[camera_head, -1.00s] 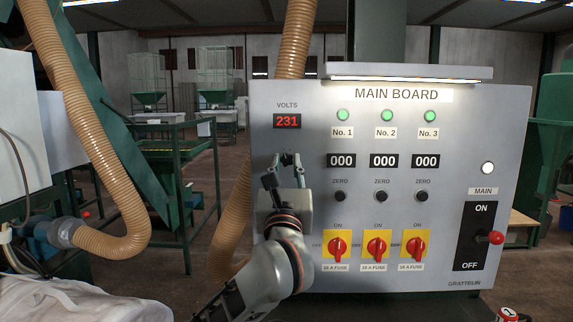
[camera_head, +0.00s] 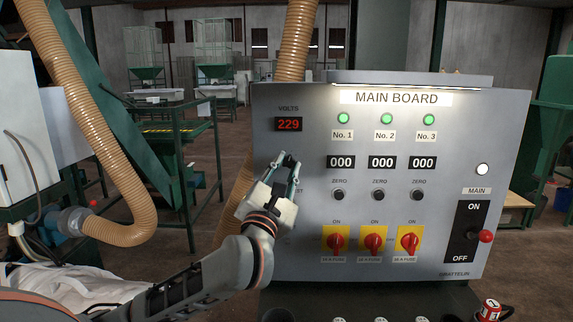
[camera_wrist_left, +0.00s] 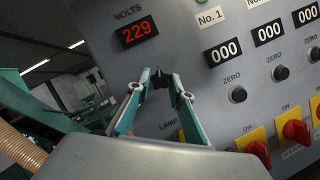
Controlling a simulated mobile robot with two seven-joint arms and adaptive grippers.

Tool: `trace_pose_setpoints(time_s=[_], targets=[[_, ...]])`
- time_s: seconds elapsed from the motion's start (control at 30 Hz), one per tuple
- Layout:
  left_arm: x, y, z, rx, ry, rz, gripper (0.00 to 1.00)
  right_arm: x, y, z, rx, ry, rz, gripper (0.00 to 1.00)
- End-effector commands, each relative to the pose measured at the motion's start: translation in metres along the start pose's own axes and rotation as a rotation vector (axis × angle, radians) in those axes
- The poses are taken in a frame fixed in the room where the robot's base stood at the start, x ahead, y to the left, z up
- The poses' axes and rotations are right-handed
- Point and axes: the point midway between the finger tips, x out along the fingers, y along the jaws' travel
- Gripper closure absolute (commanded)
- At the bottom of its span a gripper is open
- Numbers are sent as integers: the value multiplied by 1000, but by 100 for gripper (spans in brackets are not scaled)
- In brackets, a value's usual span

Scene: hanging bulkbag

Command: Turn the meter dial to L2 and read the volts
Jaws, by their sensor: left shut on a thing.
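The volts display (camera_head: 288,124) on the grey main board reads 229 in red digits. It also reads 229 in the left wrist view (camera_wrist_left: 136,32). My left gripper (camera_head: 285,162) is at the board just below the display. In the left wrist view its fingertips (camera_wrist_left: 163,80) are shut on a small black knob (camera_wrist_left: 161,78), the meter dial, which they mostly cover. The dial's position marks cannot be read, so I cannot tell which line it points to. The gripper is tilted to the right in the head view. My right gripper is not in view.
Zero knobs (camera_head: 339,195) and red fuse switches (camera_head: 336,241) sit right of my gripper. The main lever (camera_head: 485,236) has a red knob at the board's right. A lamp label (camera_wrist_left: 183,134) shows partly behind my fingers. A ribbed hose (camera_head: 112,170) hangs at the left.

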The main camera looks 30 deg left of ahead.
Motion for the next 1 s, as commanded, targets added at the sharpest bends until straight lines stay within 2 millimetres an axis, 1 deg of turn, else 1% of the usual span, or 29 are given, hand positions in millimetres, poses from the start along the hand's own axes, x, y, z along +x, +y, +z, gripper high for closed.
trace_pose_setpoints(time_s=[0.2,0.57,0.6,0.63,0.67,1.0], targets=[[0,0,0,33,0,-16,100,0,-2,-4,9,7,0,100],[0,-1,0,36,1,-17,100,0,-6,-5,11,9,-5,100],[0,-1,0,36,1,-17,74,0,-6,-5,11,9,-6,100],[0,-1,0,36,1,-17,66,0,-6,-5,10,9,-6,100],[0,-1,0,36,1,-17,62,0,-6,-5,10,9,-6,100],[0,1,1,35,0,-15,62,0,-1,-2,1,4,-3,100]])
